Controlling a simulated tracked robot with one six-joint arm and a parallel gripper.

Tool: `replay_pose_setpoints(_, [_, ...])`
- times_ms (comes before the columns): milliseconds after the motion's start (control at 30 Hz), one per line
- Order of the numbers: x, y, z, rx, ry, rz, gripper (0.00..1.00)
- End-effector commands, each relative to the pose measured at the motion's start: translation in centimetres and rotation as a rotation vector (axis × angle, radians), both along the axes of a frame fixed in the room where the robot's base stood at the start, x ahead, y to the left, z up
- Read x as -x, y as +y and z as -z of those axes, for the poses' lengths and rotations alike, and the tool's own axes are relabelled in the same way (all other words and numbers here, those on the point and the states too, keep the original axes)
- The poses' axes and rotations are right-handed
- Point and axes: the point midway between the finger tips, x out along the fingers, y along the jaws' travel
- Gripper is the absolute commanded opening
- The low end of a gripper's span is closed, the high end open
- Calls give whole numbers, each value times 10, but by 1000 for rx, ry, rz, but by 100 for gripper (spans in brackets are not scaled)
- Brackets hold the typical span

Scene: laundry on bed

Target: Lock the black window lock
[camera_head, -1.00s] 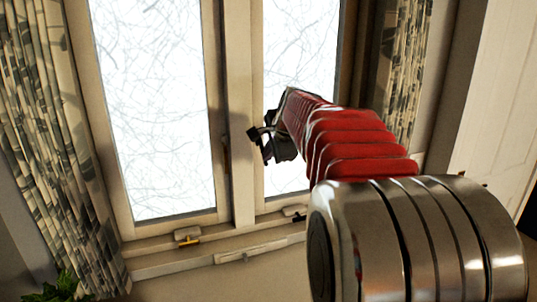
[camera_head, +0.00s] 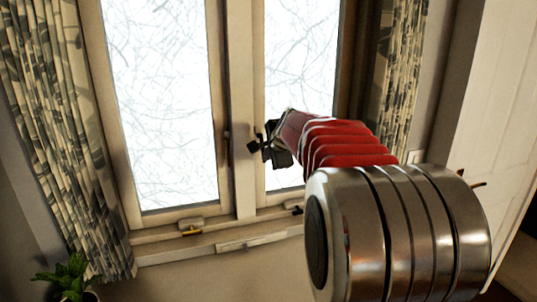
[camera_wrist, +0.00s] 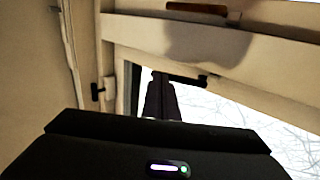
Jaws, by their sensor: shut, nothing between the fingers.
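In the wrist view, a black lock handle (camera_wrist: 188,80) with a small knob at one end lies along the window frame beside the pane. My gripper (camera_wrist: 160,77) is shut, and its fingertips overlap the near end of the handle. I cannot tell whether they touch it. A smaller black fitting (camera_head: 297,209) sits at the bottom of the right window; a black fitting (camera_wrist: 97,92) also shows at the left of the wrist view.
The left window has a brown handle (camera_head: 227,150) on its right frame and a gold-coloured fitting (camera_head: 190,230) at its bottom. Patterned curtains (camera_head: 50,120) hang on both sides. A plant (camera_head: 68,278) stands at the lower left. The sill (camera_head: 160,252) runs below the windows.

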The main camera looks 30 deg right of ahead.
Motion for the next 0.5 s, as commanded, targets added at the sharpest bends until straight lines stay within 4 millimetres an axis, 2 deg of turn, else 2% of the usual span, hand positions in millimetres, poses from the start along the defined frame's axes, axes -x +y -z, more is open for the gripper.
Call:
replay_pose_setpoints(300, [-15, -1, 22, -1, 1, -4, 0])
replay_pose_setpoints(500, [-16, 0, 22, 1, -1, -6, 0])
